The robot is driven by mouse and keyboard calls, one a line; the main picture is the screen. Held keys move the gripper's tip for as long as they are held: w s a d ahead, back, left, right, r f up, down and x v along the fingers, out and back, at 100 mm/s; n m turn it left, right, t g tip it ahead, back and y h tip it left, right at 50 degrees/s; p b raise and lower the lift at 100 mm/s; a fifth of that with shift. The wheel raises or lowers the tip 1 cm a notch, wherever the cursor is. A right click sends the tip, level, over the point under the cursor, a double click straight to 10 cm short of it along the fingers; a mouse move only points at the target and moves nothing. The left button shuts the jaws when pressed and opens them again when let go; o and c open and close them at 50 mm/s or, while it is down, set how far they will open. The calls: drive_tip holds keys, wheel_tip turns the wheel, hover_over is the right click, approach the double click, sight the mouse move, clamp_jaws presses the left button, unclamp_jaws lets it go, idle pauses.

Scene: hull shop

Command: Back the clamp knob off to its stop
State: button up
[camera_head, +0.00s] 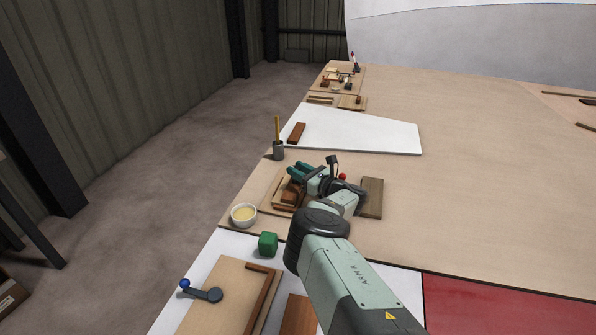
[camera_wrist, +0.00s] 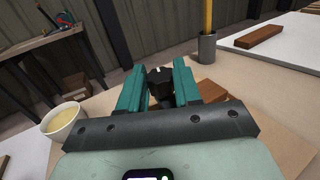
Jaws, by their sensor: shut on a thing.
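The clamp knob (camera_wrist: 160,82) is black with a pale mark on top. In the wrist view it sits between the two teal fingers of my gripper (camera_wrist: 158,74), which are shut on it. In the head view my gripper (camera_head: 298,170) is at the wooden clamp fixture (camera_head: 284,200) near the left edge of the table. The knob cannot be made out there, and the rest of the clamp is mostly hidden by my gripper and wrist.
A bowl of yellow stuff (camera_head: 243,215) and a green block (camera_head: 268,245) stand nearby. A grey cup with a yellow stick (camera_head: 278,152) stands behind. A red ball (camera_head: 342,176) and a brown board (camera_head: 372,198) are right of my gripper. A blue-knobbed lever (camera_head: 208,294) lies in front.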

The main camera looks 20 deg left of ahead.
drive_tip(key=shift+r+n+g, duration=0.1)
drive_tip(key=shift+n+g, duration=0.2)
drive_tip(key=shift+g, duration=0.1)
drive_tip(key=o, duration=1)
drive_tip(key=shift+o, duration=0.2)
drive_tip(key=shift+d, duration=0.1)
drive_tip(key=v, duration=1)
drive_tip(key=shift+s+d+f, duration=0.1)
drive_tip(key=shift+d+f, duration=0.1)
drive_tip(key=shift+d, duration=0.1)
drive_tip(key=shift+a, duration=0.1)
